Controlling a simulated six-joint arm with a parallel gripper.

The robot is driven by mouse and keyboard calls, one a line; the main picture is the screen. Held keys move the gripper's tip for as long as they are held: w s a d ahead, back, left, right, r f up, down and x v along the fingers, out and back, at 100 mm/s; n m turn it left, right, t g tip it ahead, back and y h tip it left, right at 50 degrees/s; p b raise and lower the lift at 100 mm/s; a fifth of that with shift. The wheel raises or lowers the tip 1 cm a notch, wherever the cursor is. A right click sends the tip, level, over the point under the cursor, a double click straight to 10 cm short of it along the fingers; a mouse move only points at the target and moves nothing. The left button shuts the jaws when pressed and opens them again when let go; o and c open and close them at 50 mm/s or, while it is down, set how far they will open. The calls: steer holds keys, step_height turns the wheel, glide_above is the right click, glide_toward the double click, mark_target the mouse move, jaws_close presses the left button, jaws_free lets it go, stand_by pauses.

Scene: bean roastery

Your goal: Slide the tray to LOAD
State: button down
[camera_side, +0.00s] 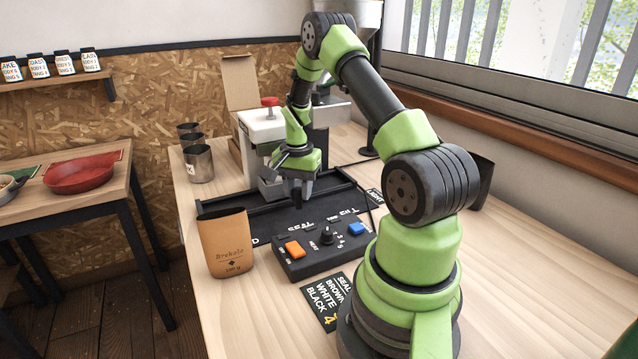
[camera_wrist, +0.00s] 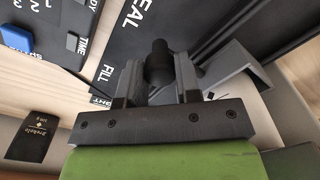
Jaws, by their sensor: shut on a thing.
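My gripper (camera_side: 297,198) reaches down over the dark track board (camera_side: 328,205), which carries the words SEAL and FILL; a partly covered third word ends in D. In the wrist view my gripper (camera_wrist: 160,88) is shut on a dark round knob (camera_wrist: 157,62), upright between its fingers beside the word FILL. The gripper hides most of the tray. In the side view a grey piece (camera_side: 270,188) stands just left of my gripper; I cannot tell whether it is the tray.
A brown pouch (camera_side: 228,245) stands at the track's front left end. A control box (camera_side: 318,250) with orange and blue buttons lies in front, a printed card (camera_side: 326,303) beside it. Metal cups (camera_side: 199,163) and a white machine (camera_side: 262,128) with a red knob stand behind.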

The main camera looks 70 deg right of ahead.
steer(key=w+a, duration=1)
steer(key=shift+w+a, duration=0.15)
steer(key=shift+a, duration=0.05)
steer(key=shift+w, duration=0.1)
steer(key=c, duration=0.8)
jaws_free()
step_height(320, 180, up, 10)
steer(key=shift+r, duration=0.1)
